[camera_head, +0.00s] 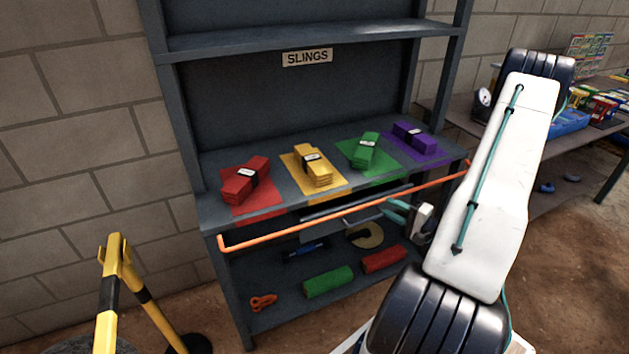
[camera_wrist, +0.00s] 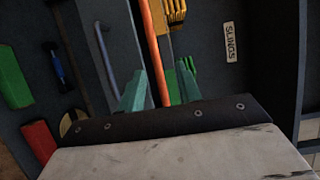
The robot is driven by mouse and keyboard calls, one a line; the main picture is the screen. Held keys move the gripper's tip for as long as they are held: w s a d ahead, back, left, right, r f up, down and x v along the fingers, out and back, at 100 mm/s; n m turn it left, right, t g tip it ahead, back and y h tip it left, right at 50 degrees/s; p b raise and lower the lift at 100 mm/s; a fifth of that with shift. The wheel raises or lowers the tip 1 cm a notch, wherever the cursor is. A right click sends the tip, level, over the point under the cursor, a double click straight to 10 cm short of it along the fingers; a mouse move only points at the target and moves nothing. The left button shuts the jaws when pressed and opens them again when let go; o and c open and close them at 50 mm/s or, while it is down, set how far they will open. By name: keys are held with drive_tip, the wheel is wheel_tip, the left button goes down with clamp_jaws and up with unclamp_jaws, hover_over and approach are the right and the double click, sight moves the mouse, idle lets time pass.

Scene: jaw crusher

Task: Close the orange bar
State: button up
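The orange bar (camera_head: 318,221) runs across the front of the grey shelf (camera_head: 215,217), below the sling surface, from a bent left end up to the right side. My gripper (camera_head: 388,211) has teal fingers that are apart, just below the right half of the bar. In the wrist view the bar (camera_wrist: 153,45) appears between the two fingertips (camera_wrist: 161,88), with a gap visible on each side. I cannot tell whether either finger touches it. My arm covers part of the right side.
Red (camera_head: 246,181), yellow (camera_head: 313,166), green (camera_head: 366,151) and purple (camera_head: 415,138) slings lie on the shelf. Rolls and a shackle (camera_head: 263,302) are below. A yellow barrier (camera_head: 117,285) stands left; a cluttered table (camera_head: 600,140) is right.

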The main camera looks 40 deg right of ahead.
drive_tip(key=w+a+r+n+g+y, duration=0.3)
drive_tip(key=a+r+y, duration=0.1)
drive_tip(key=a+r, duration=0.25)
drive_tip(key=w+a+r+n+g+y, duration=0.3)
drive_tip(key=a+r+y, duration=0.1)
drive_tip(key=a+r, duration=0.25)
drive_tip(key=s+a+r+n+g, duration=0.3)
drive_tip(key=a+r+g, duration=0.6)
drive_tip(key=a, duration=0.6)
drive_tip(key=shift+s+n+y, duration=0.2)
drive_tip(key=shift+n+y, duration=0.2)
drive_tip(key=shift+n, duration=0.9)
drive_tip(key=s+a+r+n+h, duration=0.2)
drive_tip(key=s+a+r+h, duration=0.2)
drive_tip(key=s+h, duration=0.2)
drive_tip(key=s+a+r+n+g+h, duration=0.1)
drive_tip(key=s+a+r+n+h, duration=0.1)
drive_tip(key=s+r+h, duration=0.3)
drive_tip(key=shift+s+a+r+n+h, duration=0.35)
drive_tip(key=shift+s+a, duration=0.55)
drive_tip(key=shift+s, duration=1.3)
